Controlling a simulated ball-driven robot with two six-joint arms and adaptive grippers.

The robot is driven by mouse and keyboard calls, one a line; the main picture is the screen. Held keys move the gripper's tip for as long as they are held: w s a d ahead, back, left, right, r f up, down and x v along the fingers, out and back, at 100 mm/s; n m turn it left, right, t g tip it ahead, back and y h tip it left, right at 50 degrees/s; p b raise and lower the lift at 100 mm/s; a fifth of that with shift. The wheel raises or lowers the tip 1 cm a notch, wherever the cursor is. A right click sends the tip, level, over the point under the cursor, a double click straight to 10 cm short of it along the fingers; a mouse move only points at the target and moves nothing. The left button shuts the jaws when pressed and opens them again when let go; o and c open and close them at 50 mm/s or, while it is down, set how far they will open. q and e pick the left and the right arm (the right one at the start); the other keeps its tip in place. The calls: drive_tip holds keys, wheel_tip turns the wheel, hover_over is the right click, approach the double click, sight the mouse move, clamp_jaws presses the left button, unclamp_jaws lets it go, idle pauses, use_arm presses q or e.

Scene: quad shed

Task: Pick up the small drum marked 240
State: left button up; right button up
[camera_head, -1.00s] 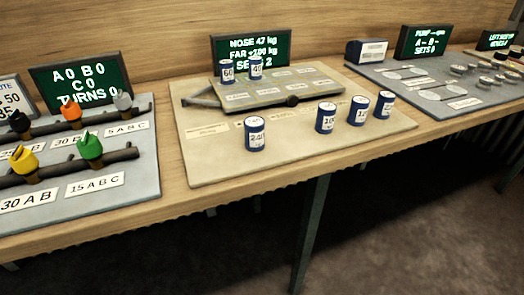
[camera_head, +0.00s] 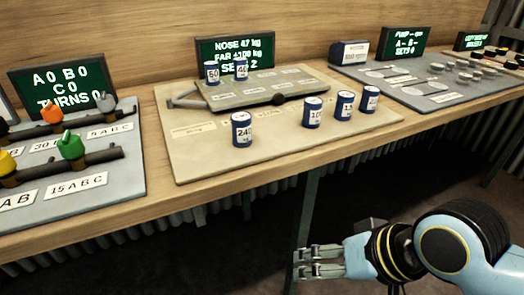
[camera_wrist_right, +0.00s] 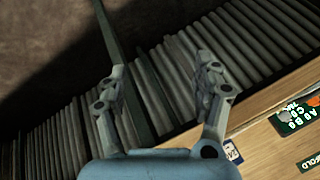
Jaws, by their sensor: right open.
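The small blue and white drum marked 240 (camera_head: 242,130) stands upright on the beige board (camera_head: 190,160), near its front edge, left of the other front drums. My right gripper (camera_head: 300,263) is in the lower part of the head view, in front of and below the bench edge, well apart from the drum. Its fingers are spread and empty, and they also show open in the right wrist view (camera_wrist_right: 160,85). My left gripper is not in view.
Drums marked 60 (camera_head: 212,73) and 40 (camera_head: 241,69) stand on the grey tilting platform (camera_head: 265,94). Several more drums, including one marked 100 (camera_head: 312,112), stand right of the 240 drum. A valve panel (camera_head: 120,185) is at left. Board space in front of the drum is clear.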

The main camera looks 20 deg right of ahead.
drive_tip(key=w+a+r+m+t+y, duration=0.3)
drive_tip(key=w+a+r+m, duration=0.2)
drive_tip(key=m+t+h, duration=0.2)
drive_tip(key=m+t, duration=0.7)
drive_tip(key=m, duration=1.4)
approach(247, 123)
drive_tip(key=w, duration=0.1)
drive_tip(key=shift+m, duration=0.6)
drive_tip(key=x, duration=0.5)
drive_tip(key=shift+w+f+p, duration=0.2)
drive_tip(key=shift+p, duration=0.1)
drive_tip(key=x, duration=0.5)
drive_tip(key=shift+w+a+r, duration=0.1)
drive_tip(key=shift+w+a, duration=0.1)
drive_tip(key=shift+w, duration=0.1)
drive_tip(key=shift+c, duration=0.2)
clamp_jaws()
